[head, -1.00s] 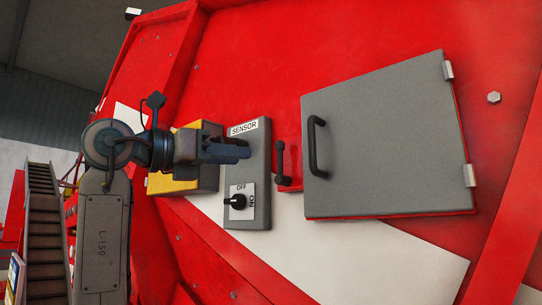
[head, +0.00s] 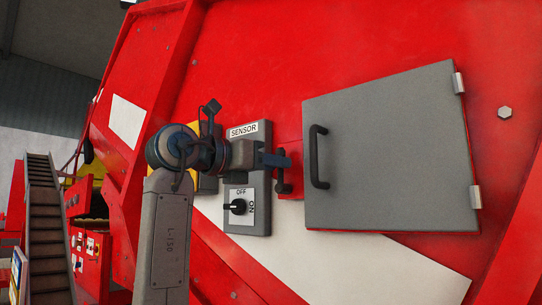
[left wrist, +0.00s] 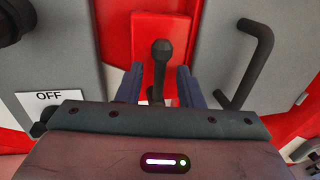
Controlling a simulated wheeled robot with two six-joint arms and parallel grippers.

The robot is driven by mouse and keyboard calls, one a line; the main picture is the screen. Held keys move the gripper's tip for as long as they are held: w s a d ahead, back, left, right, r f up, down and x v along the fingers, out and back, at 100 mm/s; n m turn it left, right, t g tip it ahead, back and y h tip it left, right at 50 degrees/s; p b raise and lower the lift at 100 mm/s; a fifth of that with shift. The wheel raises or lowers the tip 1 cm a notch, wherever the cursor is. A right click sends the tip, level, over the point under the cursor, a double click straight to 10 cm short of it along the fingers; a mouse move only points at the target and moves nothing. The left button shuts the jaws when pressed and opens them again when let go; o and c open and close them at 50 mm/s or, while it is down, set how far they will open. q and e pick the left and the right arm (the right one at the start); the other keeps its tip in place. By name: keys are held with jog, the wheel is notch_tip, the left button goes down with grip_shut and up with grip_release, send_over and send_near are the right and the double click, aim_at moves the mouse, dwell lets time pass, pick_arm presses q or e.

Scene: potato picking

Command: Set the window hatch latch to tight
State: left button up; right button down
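The dark hatch latch (head: 284,187) sits on a red plate just left of the grey window hatch (head: 390,150), which is closed. The latch handle stands roughly upright and is partly covered by my left gripper (head: 279,160) in the head view. In the left wrist view, the latch (left wrist: 160,55) shows between the two blue fingers of my left gripper (left wrist: 157,83). The fingers are open, one on each side of the latch, with visible gaps. The latch's lower end is hidden behind the gripper body.
A grey sensor box (head: 262,205) with an OFF/ON knob (head: 237,207) is left of the latch. The black hatch handle (head: 318,157) is close on its right. A yellow box is mostly hidden behind my left arm. A conveyor (head: 46,220) stands far left.

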pick_arm(q)
jog(key=shift+w, duration=0.1)
grip_shut()
jog(key=shift+d, duration=0.1)
jog(key=m+b, duration=0.1)
jog(key=s+d+m+b, duration=0.1)
jog(key=m, duration=0.1)
jog(key=shift+f, duration=0.15)
jog(key=shift+s+d+f+m+y+b, duration=0.1)
jog(key=shift+s+d+m+y+b, duration=0.2)
jog(key=shift+m+b, duration=0.45)
jog(key=shift+s+d+f+m+y+b, duration=0.1)
jog(key=shift+d+m+y+b, duration=0.3)
jog(key=shift+m, duration=0.55)
jog(key=shift+a, duration=0.1)
